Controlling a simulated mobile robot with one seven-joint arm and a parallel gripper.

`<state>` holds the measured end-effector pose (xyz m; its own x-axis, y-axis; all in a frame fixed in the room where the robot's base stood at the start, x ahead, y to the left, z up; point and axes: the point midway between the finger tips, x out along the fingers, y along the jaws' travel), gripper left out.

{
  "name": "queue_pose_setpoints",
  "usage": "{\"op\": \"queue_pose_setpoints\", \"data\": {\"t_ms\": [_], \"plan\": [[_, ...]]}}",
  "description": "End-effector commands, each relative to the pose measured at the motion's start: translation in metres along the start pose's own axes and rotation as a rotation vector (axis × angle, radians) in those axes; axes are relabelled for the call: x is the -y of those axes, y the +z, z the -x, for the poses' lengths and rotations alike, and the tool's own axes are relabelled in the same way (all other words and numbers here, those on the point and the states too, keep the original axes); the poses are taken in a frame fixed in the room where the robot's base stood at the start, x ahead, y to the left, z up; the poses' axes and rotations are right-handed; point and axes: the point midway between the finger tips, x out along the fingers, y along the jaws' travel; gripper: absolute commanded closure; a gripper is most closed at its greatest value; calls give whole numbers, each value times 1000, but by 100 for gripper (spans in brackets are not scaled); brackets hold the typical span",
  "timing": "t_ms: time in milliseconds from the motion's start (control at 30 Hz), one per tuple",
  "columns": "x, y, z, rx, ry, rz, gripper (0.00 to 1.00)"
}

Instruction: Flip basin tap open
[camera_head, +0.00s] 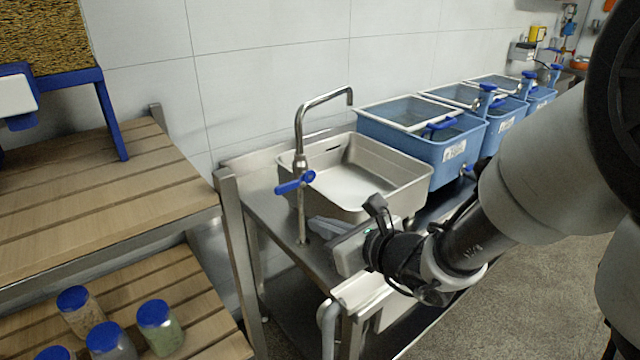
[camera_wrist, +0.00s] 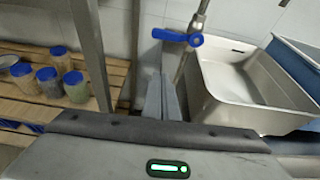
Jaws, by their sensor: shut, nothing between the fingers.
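The basin tap (camera_head: 300,150) is a tall metal spout bent over the steel basin (camera_head: 395,195). Its blue lever handle (camera_head: 295,183) sits low on the pipe and lies roughly level, pointing left. In the wrist view the handle (camera_wrist: 178,38) shows at the top middle, with the basin (camera_wrist: 235,85) to its right. My gripper (camera_head: 314,223) is below and slightly right of the handle, in front of the basin, apart from the handle. In the wrist view my gripper's fingers (camera_wrist: 163,82) are together and empty, pointing up toward the handle.
Blue tanks (camera_head: 455,150) stand in a row right of the basin. A wooden slatted shelf (camera_head: 150,205) with a metal post (camera_head: 238,250) stands left. Several blue-lidded jars (camera_head: 158,330) stand on the lower shelf. The tiled wall (camera_head: 270,60) is behind.

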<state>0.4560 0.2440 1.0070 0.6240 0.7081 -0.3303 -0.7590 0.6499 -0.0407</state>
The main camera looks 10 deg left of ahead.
Motion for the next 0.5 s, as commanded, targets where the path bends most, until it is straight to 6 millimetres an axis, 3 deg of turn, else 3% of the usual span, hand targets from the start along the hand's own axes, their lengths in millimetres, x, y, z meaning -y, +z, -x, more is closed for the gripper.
{"op": "queue_pose_setpoints", "data": {"t_ms": [233, 500], "plan": [[0, -2, -15, -1, 2, 1, 100], [-1, -2, -70, -2, 4, 2, 100]]}}
